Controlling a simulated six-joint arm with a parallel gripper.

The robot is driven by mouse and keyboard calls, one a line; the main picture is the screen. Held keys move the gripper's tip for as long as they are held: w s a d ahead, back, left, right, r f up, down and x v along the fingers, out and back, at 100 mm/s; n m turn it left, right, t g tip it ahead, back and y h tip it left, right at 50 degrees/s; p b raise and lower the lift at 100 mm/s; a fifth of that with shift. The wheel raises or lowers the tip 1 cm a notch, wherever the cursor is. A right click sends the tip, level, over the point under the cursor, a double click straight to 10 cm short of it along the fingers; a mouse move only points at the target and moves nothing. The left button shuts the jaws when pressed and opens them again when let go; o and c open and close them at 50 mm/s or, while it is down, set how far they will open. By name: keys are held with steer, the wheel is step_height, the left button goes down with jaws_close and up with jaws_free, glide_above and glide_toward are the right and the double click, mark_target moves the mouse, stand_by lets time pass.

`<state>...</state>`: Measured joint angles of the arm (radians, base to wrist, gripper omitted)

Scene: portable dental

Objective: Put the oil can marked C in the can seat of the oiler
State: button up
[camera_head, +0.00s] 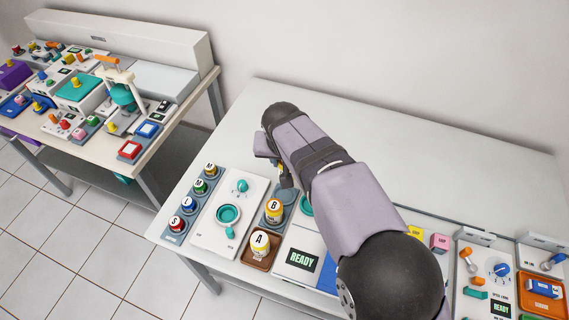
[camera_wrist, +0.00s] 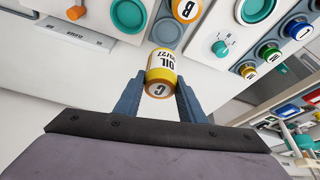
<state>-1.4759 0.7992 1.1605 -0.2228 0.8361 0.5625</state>
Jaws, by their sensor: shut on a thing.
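My gripper (camera_wrist: 157,95) is shut on the oil can marked C (camera_wrist: 160,72), a white can with a yellow band and an orange-yellow end. The can is between the two fingers, its C end towards the wrist camera. In the head view my gripper (camera_head: 279,172) is above the back of the grey rack, and only a sliver of the can shows. The can marked B (camera_head: 274,208) stands in that grey rack (camera_head: 288,191), beside an empty round seat. The can marked A (camera_head: 259,243) stands on a brown tray (camera_head: 249,262). I cannot tell which part is the oiler's can seat.
A white panel with a teal ring (camera_head: 228,215) and knob stands left of the rack. A strip of lettered jars (camera_head: 188,203) lies further left. A READY panel (camera_head: 301,258) is right of the brown tray. The table's back (camera_head: 350,125) is clear.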

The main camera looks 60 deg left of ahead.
steer(key=w+d+b, duration=0.4)
steer(key=d+b, duration=0.2)
steer(key=shift+w+d+f, duration=0.35)
steer(key=shift+d+f, duration=0.05)
steer(key=shift+f+b, duration=0.15)
steer(key=shift+b, duration=0.25)
step_height(320, 180, down, 5)
steer(key=b, duration=0.4)
steer(key=shift+f+b, duration=0.75)
steer(key=shift+f, duration=0.15)
steer(key=shift+f, duration=0.1)
steer(key=o, duration=1.2)
